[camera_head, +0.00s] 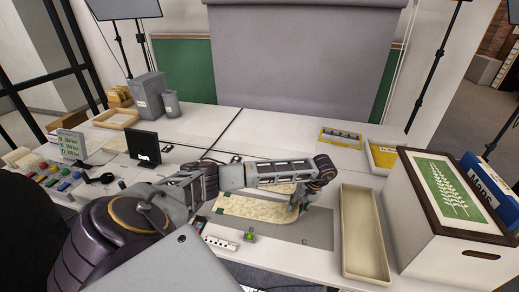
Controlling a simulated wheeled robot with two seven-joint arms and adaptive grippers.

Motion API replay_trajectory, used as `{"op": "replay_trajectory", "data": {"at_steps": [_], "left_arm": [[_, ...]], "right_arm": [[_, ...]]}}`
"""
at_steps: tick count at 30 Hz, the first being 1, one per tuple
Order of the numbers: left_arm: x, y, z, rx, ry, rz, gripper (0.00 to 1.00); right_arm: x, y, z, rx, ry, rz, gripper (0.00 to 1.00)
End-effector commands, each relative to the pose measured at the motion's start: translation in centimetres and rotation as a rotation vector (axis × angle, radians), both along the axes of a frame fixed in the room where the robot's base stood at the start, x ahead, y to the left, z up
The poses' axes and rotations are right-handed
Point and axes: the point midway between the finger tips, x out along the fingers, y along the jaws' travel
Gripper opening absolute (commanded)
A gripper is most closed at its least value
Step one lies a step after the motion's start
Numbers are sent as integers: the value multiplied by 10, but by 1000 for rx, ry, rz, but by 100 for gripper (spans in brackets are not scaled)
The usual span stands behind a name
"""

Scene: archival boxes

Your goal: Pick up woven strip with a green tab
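A pale, textured woven strip (258,209) lies on a grey mat (318,228) at the front middle of the table. Its left end has a greenish edge, and my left arm covers part of it. A small green object (249,235) sits at the mat's front edge; I cannot tell whether it is joined to the strip. My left gripper (297,208) points down at the strip's right end, touching it or just above it. Its fingers are too small to tell if they are open or shut. My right gripper is not in view.
A long, empty beige tray (347,230) stands right of the mat. A white box with a green leaf picture (445,188) stands at the far right. Yellow trays (341,138) lie behind. A small black screen (143,147) and coloured blocks (64,186) are at left.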

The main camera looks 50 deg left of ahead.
Motion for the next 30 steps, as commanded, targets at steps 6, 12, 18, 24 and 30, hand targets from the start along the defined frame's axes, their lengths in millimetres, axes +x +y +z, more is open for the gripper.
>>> {"op": "replay_trajectory", "data": {"at_steps": [6,12,18,24,30], "left_arm": [[0,0,0,0,0,0,0],[0,0,0,0,0,0,0],[0,0,0,0,0,0,0],[1,0,4,0,-1,0,0],[1,0,19,-1,-3,-1,0]], "right_arm": [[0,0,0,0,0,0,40],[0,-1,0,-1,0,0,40],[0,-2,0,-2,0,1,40],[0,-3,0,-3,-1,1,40],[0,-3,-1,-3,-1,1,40]]}}
